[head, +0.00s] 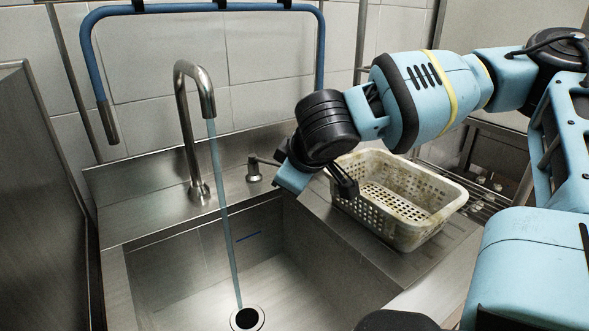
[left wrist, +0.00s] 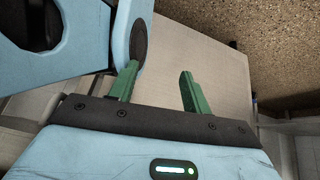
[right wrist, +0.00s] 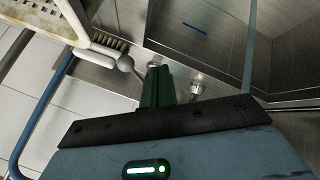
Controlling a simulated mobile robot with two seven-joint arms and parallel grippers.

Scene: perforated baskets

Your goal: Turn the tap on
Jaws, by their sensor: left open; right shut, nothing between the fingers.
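The steel tap (head: 181,110) stands behind the sink basin, its spout bent down. A thin stream of water (head: 226,200) runs from it to the drain. A small lever fitting (head: 254,170) stands right of the tap, its arm passing behind my right wrist. My right gripper (right wrist: 157,86) is shut and empty. Its fingers are hidden in the head view, but the wrist is close to the lever. In the right wrist view, a round grey knob (right wrist: 126,63) is beside the fingertips; contact cannot be told. My left gripper (left wrist: 155,88) is open and empty, away from the sink.
A dirty white perforated basket (head: 440,187) stands on the drainboard right of the basin, close to my right wrist. A blue hose (head: 200,8) arches over the tap along the tiled wall. The basin (head: 300,265) is open, with a drain (head: 247,319).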

